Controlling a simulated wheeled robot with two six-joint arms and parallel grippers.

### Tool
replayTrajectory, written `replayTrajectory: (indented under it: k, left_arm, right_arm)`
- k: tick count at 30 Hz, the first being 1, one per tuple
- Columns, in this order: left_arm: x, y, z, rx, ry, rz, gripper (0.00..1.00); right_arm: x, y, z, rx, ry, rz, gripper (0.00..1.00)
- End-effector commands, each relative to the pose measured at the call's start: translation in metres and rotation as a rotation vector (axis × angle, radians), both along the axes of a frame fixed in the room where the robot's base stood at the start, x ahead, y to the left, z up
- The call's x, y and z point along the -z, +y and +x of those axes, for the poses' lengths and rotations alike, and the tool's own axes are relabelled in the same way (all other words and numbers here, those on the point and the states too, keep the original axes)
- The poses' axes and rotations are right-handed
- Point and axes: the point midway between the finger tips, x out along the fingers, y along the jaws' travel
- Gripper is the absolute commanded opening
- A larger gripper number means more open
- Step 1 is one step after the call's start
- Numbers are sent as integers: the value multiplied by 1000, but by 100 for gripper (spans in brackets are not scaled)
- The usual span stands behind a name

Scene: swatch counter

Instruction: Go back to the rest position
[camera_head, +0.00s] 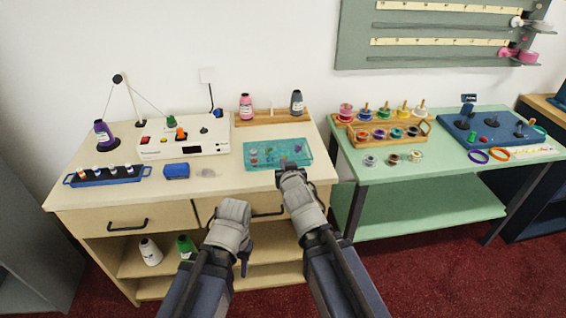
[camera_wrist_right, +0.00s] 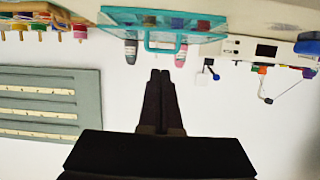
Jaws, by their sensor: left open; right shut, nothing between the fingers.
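My left gripper (camera_head: 244,266) hangs low in front of the beige counter (camera_head: 80,196). It is empty, its fingers are small and dark in the head view, and it is open. My right gripper (camera_head: 287,163) reaches up to the front edge of the teal tray (camera_head: 262,146) in the head view; whether it touches the tray I cannot tell. In the right wrist view, which looks upside down, its fingers (camera_wrist_right: 160,74) are shut together with nothing between them, and the tray (camera_wrist_right: 120,14) shows beyond them.
A white machine (camera_head: 185,146), a blue box (camera_head: 176,170) and a dark blue rack (camera_head: 108,178) stand on the counter. A wooden rack with bottles (camera_head: 272,119) is at the back. The green table (camera_head: 440,165) with spools stands to the right. Drawer handles project from the counter front.

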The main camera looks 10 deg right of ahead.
Motion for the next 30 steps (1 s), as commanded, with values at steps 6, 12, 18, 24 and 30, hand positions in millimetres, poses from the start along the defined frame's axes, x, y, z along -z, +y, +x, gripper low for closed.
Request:
replayTrajectory:
  k: [6,12,18,24,30]
  left_arm:
    - [0,0,0,0,0,0,44]
    - [-6,0,0,0,0,0,44]
    - [-26,0,0,0,0,0,44]
    - [-44,0,0,0,0,0,44]
    - [-54,0,0,0,0,0,44]
  right_arm:
    - [0,0,1,0,0,0,0]
    - [10,2,-6,8,74,-18,0]
    - [57,16,-56,1,449,-109,0]
    - [90,34,-141,-90,880,-217,0]
    - [94,46,-207,-192,1167,-287,0]
